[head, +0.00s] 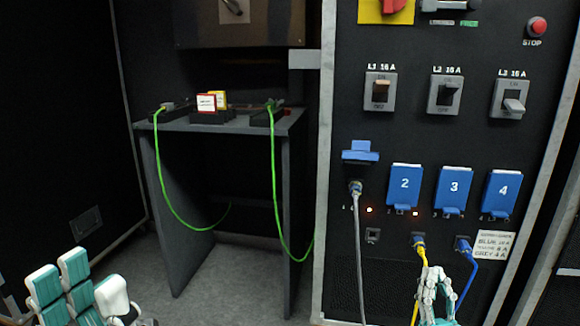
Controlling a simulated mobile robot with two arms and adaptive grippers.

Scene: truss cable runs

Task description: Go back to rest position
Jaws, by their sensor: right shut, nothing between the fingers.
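My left gripper (88,285) is at the bottom left corner, with teal pads and white finger backs. Its fingers stand apart from the thumb, open and empty, away from the panel and the table. My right gripper (436,282) is at the bottom right, in front of the lower part of the black panel (345,270). Its fingers are closed together with nothing between them. It overlaps the yellow cable (421,265) in the picture; whether they touch I cannot tell. The blue cable (470,275) hangs just right of it.
A grey cable (358,240) hangs from the open socket 1 (357,184). Covers 2 (404,183), 3 (454,186) and 4 (502,192) are down. A grey table (215,124) stands at the left with green cables (274,190) hanging. Floor between its legs is clear.

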